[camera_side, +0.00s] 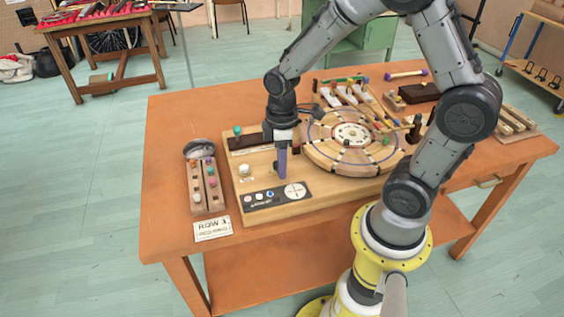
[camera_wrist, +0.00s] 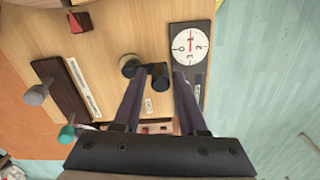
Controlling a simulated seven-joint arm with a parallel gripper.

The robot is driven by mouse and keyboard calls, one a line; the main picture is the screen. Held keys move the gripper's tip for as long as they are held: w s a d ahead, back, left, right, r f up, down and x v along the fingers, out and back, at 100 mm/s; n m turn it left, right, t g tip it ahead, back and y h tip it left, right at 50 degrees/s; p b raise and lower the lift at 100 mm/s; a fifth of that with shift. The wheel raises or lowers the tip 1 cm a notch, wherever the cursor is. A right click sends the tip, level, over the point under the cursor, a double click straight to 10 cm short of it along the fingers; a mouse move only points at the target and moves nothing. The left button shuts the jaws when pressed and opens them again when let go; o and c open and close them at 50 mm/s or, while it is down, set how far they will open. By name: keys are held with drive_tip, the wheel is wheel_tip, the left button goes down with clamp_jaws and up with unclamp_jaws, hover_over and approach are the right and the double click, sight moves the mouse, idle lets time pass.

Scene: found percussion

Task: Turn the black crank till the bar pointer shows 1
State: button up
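The crank (camera_wrist: 131,65) has a round grey-olive hub and a black knob on the wooden board in the wrist view. I cannot make it out behind my gripper in the side view. My gripper (camera_wrist: 162,76) points down at the board with its two dark purple fingers apart, one either side of the black knob. It also shows in the side view (camera_side: 282,177). Contact with the knob is not clear. The white round dial (camera_wrist: 190,46) has numbers and a thin red line across it; its exact reading is unclear. It also shows in the side view (camera_side: 295,190).
A large round wooden wheel (camera_side: 320,151) lies right of my gripper. A wooden rack with coloured balls (camera_side: 194,194) and a "ROW 1" card (camera_side: 212,229) are at the left.

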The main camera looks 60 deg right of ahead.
drive_tip(key=shift+o, duration=0.8)
wheel_tip(320, 180, up, 14)
drive_tip(key=shift+f, duration=0.1)
idle(0.4)
